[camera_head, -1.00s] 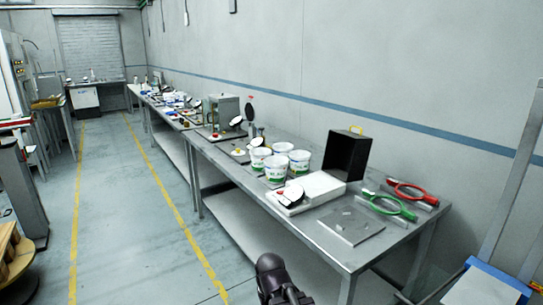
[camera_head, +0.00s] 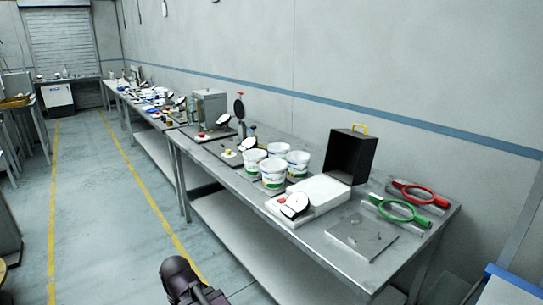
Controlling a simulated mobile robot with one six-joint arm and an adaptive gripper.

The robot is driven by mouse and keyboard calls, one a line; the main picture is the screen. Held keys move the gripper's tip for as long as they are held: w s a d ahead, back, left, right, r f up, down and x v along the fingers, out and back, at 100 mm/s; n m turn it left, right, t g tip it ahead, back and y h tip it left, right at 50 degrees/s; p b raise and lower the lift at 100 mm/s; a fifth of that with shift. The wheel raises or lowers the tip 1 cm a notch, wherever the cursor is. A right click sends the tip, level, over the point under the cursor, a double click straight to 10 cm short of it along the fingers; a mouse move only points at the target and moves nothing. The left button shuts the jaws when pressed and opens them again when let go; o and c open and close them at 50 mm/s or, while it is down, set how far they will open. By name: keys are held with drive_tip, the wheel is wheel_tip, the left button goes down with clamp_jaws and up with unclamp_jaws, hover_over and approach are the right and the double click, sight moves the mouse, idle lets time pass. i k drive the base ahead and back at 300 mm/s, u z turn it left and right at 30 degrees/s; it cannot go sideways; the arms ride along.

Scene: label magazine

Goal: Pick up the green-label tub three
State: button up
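Several white tubs stand in a tight group on the long grey workbench (camera_head: 222,172). The front tub (camera_head: 273,177) shows a green band on its label, and the left tub (camera_head: 254,162) also shows some green. The right tub (camera_head: 298,165) and the back tub (camera_head: 278,150) are partly hidden, and their labels are hard to read. I cannot tell which one is tub three. A dark part of my arm shows at the bottom edge, on the aisle side of the bench and well apart from the tubs. My gripper's fingers do not show.
A white device with a round dial (camera_head: 295,206) sits right in front of the tubs. Beside it are an open black box (camera_head: 350,156), green (camera_head: 403,212) and red (camera_head: 420,194) ring-shaped tools, and a flat grey plate (camera_head: 362,238). The floor aisle (camera_head: 110,220) is clear.

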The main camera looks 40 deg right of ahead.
sight(279, 156)
drive_tip(key=z, duration=0.1)
drive_tip(key=i, duration=0.7)
drive_tip(key=z, duration=0.75)
drive_tip(key=i, duration=0.5)
drive_tip(key=z, duration=0.3)
